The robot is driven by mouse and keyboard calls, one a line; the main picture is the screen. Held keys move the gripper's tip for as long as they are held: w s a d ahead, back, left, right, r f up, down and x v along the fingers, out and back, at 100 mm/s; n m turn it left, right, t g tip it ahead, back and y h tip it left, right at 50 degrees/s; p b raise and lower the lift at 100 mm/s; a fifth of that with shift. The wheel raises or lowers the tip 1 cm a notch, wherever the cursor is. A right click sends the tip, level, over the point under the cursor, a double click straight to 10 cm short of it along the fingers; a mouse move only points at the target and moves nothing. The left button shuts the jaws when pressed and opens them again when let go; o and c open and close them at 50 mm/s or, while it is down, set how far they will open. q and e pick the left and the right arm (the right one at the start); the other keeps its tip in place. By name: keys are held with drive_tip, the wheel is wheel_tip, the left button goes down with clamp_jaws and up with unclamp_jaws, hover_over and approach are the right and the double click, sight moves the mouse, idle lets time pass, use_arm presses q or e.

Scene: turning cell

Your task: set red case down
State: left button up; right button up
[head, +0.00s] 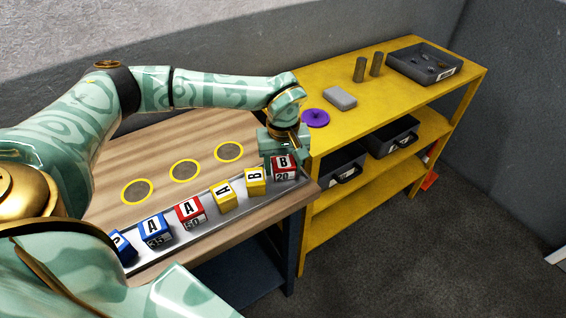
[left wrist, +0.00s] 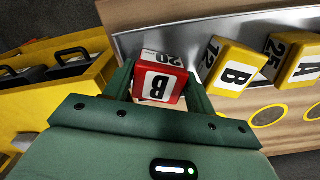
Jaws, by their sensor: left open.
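A red case marked B 20 (head: 284,169) stands at the right end of the grey metal tray (head: 233,208). It also shows in the left wrist view (left wrist: 160,84). My left gripper (head: 281,155) is right over it, pointing down, with its green fingers on either side of the case in the left wrist view. The fingers are open; whether either one touches the case I cannot tell. Another red case, marked A 50 (head: 190,211), stands farther left in the tray. My right gripper is not in view.
Yellow cases (head: 255,180) (head: 223,196) and blue cases (head: 155,229) share the tray. Three yellow rings (head: 185,171) on the wooden table are empty. A yellow shelf (head: 400,88) to the right carries a purple disc (head: 315,118), a grey block (head: 340,98), two cylinders and a dark bin (head: 424,66).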

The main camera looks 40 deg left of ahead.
sight(284, 162)
use_arm(q)
wheel_tip(284, 162, up, 12)
drive_tip(key=p, duration=0.3)
drive_tip(key=shift+r, duration=0.15)
idle(0.4)
